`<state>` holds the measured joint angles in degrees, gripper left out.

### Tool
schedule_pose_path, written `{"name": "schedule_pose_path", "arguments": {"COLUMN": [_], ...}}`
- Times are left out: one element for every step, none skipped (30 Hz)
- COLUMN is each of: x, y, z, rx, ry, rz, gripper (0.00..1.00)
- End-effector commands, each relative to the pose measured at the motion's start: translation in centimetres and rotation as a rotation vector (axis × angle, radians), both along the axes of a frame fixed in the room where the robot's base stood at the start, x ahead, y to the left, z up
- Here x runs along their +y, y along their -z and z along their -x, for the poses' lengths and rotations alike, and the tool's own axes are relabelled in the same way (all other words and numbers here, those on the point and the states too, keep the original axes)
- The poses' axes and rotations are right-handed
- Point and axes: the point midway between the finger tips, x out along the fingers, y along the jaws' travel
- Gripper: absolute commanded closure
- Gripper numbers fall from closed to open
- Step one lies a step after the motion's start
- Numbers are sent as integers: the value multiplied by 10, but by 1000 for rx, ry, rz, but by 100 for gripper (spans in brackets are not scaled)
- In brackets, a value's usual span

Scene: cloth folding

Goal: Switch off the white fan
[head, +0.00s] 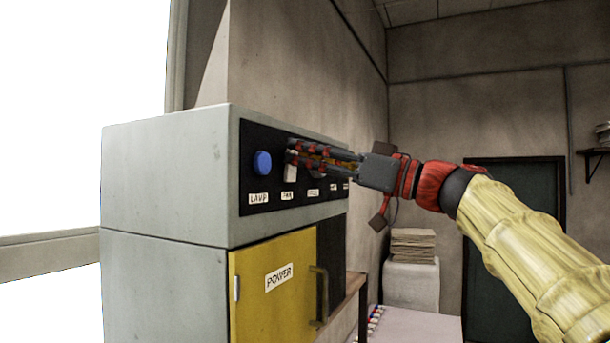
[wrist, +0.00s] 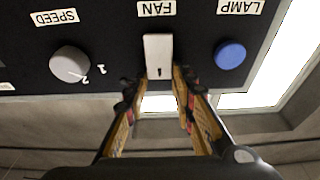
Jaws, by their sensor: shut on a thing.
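The white fan switch (wrist: 158,55) is a lever on the black control panel (wrist: 105,30), beside the label FAN in the wrist view. In the head view the switch (head: 290,174) shows partly below my fingers. My gripper (head: 293,153) is at the panel face. In the wrist view my gripper's fingertips (wrist: 157,80) lie on either side of the lever's end, shut on it. The fan itself is not in view.
A blue LAMP button (head: 262,163) sits left of the switch in the head view. A round SPEED knob (wrist: 70,64) is on its other side. Below the panel is a yellow POWER door (head: 268,300) with a handle (head: 319,298).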

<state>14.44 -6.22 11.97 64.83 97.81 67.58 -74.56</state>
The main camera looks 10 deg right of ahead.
Motion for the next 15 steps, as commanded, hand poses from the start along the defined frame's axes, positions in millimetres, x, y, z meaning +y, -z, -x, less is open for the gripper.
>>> {"name": "schedule_pose_path", "arguments": {"x": [0,0,0,0,-1,-1,-1,-1,-1,-1,-1,-1,-1,-1,-1], "y": [5,5,5,4,4,3,3,2,2,1,1,1,0,0,0], "z": [1,1,1,1,1,1,1,1,1,1,1,1,1,1,1], "rx": [-9,-12,-17,-19,-22,-23,-25,-26,-27,-27,-27,-27,-27,-27,-27], "ry": [0,0,0,0,0,0,0,0,0,0,0,0,0,0,0], "rz": [-10,-15,-21,-26,-29,-34,-36,-38,-40,-41,-41,-41,-41,-41,-41], "gripper": [100,100,100,100,100,100,100,100,100,100,100,100,100,100,100]}}
